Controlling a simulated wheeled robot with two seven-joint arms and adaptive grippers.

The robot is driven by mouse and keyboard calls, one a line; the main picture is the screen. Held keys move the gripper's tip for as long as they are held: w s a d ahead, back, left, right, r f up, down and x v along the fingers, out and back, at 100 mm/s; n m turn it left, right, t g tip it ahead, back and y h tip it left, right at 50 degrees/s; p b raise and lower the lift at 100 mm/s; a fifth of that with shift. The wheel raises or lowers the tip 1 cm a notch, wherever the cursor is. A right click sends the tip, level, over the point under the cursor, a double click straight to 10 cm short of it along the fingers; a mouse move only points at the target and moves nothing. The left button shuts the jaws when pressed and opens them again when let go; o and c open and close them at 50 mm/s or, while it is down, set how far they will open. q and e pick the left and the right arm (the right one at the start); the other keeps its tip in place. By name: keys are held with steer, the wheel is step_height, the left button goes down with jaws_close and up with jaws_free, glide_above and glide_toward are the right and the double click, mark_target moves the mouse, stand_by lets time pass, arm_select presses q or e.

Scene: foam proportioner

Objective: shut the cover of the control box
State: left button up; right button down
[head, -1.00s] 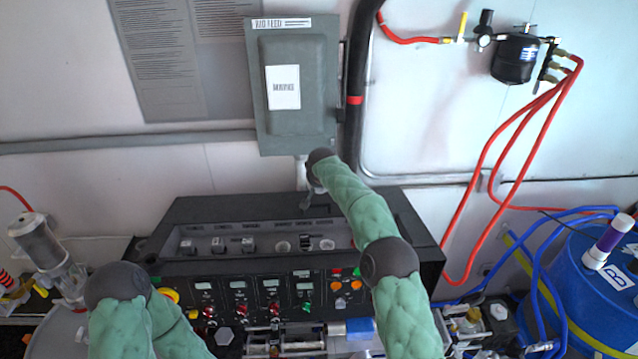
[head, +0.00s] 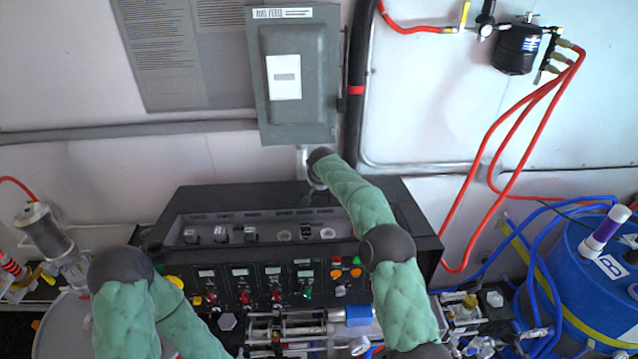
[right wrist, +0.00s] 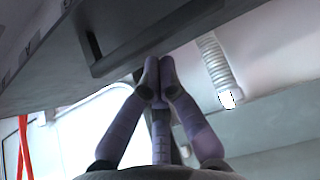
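The black control box (head: 409,215) stands against the wall. Its top recess with several switches (head: 250,233) is uncovered, and lit displays and knobs line its front. I cannot clearly make out a separate cover in the head view. My right gripper (right wrist: 158,70) has its fingertips together in the right wrist view, with nothing seen between them. They are close under a dark grey panel (right wrist: 45,65) with a black bar; I cannot tell whether they touch it. In the head view my right arm reaches over the box to its back edge. My left gripper is out of view.
A grey wall box (head: 297,110), its door flat against it, hangs above the control box. A black pipe (head: 356,70) runs beside it. Red hoses (head: 497,160) and a blue barrel (head: 590,270) are at the right. Clamps and fittings crowd the front.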

steer(key=shift+s+r, duration=0.15)
steer(key=shift+s, duration=1)
steer(key=shift+s+b, duration=0.35)
steer(key=shift+b, duration=0.1)
steer(key=s+r+b, duration=0.2)
steer(key=s+b, duration=1.2)
steer(key=s, duration=0.2)
steer(key=shift+r+b, duration=0.2)
steer(key=shift+b, duration=0.15)
steer(key=shift+a, duration=0.1)
